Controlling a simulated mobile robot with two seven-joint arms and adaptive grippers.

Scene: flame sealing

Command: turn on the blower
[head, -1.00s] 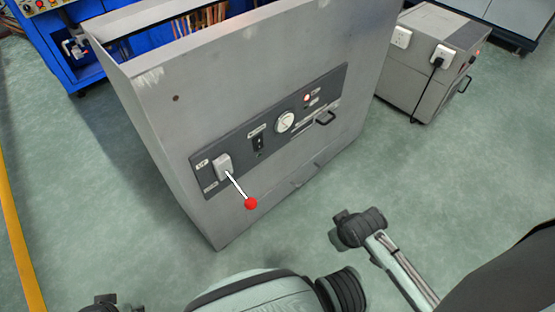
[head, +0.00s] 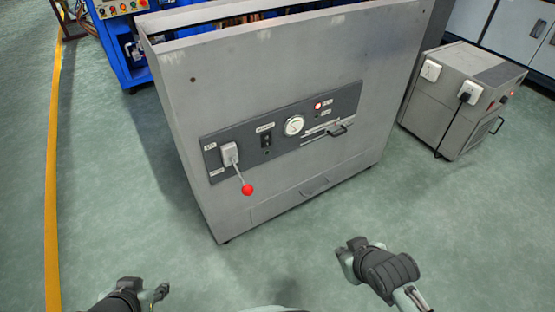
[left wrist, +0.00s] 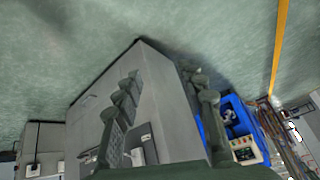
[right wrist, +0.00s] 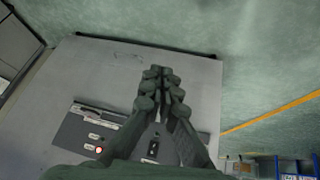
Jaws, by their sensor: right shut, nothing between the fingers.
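A grey cabinet (head: 300,60) has a dark control panel (head: 340,106) on its front. The panel carries a grey lever with a red ball (head: 247,189) hanging down, a black switch (head: 266,141), a round gauge (head: 293,125) and a glowing red lamp (head: 318,106). The labels are too small to read, so I cannot tell which control is the blower's. My right gripper (head: 350,248) is shut and empty in front of the cabinet, apart from it. In the right wrist view the switch (right wrist: 153,148) shows beside its fingers. My left gripper (left wrist: 162,84) is open and empty, at the lower left in the head view.
A grey box on the floor (head: 450,110) with sockets and a plugged-in cable stands right of the cabinet. A blue machine (head: 125,45) stands behind at the left. The green floor before the cabinet is clear. A yellow line (head: 52,190) runs along the left.

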